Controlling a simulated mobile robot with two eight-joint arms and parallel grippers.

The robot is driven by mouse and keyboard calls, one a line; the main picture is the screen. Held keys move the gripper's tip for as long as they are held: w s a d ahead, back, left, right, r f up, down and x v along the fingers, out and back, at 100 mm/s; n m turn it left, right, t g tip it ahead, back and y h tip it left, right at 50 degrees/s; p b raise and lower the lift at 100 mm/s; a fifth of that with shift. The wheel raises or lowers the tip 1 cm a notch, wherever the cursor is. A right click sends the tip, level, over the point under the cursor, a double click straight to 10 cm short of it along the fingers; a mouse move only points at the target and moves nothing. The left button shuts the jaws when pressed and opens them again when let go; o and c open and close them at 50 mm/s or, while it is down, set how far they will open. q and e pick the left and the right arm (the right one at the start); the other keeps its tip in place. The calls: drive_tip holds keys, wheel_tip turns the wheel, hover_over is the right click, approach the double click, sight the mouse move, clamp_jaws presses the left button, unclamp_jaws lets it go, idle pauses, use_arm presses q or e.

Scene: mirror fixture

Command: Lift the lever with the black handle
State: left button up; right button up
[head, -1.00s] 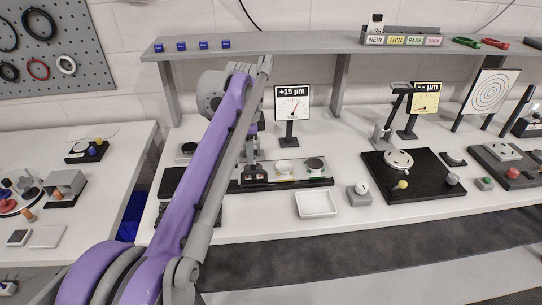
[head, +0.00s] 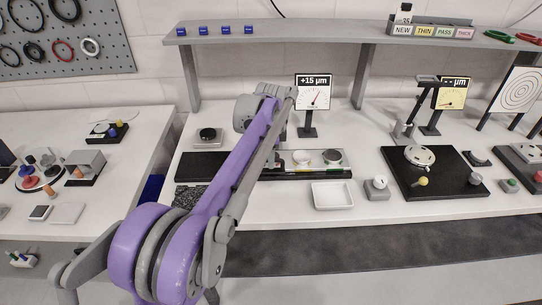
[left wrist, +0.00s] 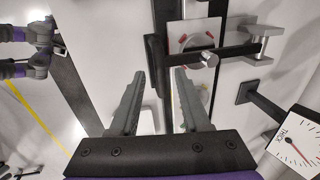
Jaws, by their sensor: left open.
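In the left wrist view, a dark lever-like bar (left wrist: 236,51) with a round silver knob (left wrist: 208,59) crosses over a pale plate with red marks. A silver bracket stands at its right end. My right gripper does not show.
The +15 µm dial (head: 313,92) stands behind the fixture; a dial also shows in the left wrist view (left wrist: 296,145). A white tray (head: 333,195) and a grey knob block (head: 377,189) lie in front. A black base (head: 403,180) is to the right. A shelf (head: 290,36) runs above.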

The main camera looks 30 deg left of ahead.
use_arm(q)
drive_tip(key=shift+f, duration=0.1)
clamp_jaws()
idle(1.4)
